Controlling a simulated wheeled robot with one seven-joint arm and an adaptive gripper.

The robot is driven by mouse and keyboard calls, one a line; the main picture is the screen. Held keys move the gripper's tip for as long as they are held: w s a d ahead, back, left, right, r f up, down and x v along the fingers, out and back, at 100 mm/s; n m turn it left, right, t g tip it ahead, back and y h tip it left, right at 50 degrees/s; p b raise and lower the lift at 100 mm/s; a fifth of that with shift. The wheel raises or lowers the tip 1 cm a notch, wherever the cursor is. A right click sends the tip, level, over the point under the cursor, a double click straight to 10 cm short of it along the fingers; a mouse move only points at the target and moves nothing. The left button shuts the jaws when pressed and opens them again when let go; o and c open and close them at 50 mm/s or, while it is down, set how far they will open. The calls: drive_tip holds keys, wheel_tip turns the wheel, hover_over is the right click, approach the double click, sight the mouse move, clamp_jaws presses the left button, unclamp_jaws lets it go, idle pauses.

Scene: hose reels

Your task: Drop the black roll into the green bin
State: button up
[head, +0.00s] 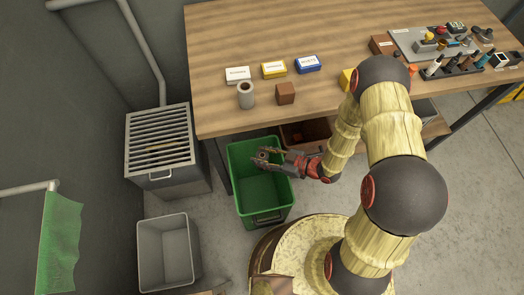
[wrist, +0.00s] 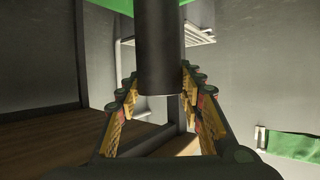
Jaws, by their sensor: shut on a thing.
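The black roll (wrist: 159,50) is a dark upright-looking cylinder between my gripper's fingers in the wrist view. My gripper (wrist: 160,78) is shut on it from both sides. In the head view my gripper (head: 268,158) reaches in from the right over the back part of the green bin (head: 266,217). The roll (head: 262,154) shows there as a small dark end at the fingertips, above the bin's opening. The visible bin floor looks empty. How high the roll is above that floor is hard to tell.
A grey open bin (head: 166,255) and a slatted metal box (head: 160,145) stand left of the green bin. The wooden table (head: 280,30) behind holds a grey roll (head: 246,95), a brown block (head: 285,93) and small boxes. A green cloth (head: 60,240) hangs at far left.

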drive_tip(key=shift+f+b, duration=2.2)
drive_tip(key=shift+f, duration=0.65)
drive_tip(key=shift+r, duration=0.1)
drive_tip(key=o, duration=1.2)
drive_tip(key=shift+o, duration=0.6)
drive_tip(key=shift+d, duration=0.1)
drive_tip(key=v, duration=1.1)
drive_tip(key=shift+s+d, duration=0.25)
drive_tip(key=shift+d, duration=0.05)
drive_tip(key=shift+r, duration=0.1)
